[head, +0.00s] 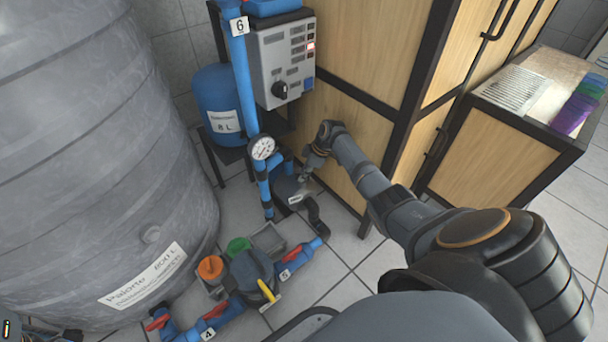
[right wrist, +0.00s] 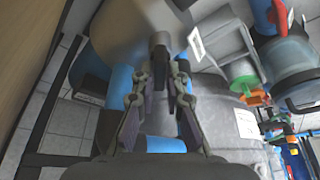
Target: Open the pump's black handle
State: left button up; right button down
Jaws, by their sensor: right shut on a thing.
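The grey pump (head: 289,188) with a white label stands low on the floor, left of the wooden cabinet, in the head view. My right gripper (head: 307,173) reaches down to it from the right and covers part of its top. In the right wrist view, the two fingers (right wrist: 161,82) are closed in on a small dark piece, which looks like the black handle (right wrist: 160,44). Its far end shows beyond the fingertips; the rest is hidden between them. In the head view the handle is hidden by the gripper.
A large grey tank (head: 95,150) fills the left. Blue pipework with a gauge (head: 262,147) stands just left of the pump. A control box (head: 283,60) hangs above. A wooden cabinet (head: 335,150) is close behind the gripper. Valves with red handles (head: 157,322) lie in front.

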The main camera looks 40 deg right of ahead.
dwell(0.4)
jog(key=c, duration=1.4)
grip_release()
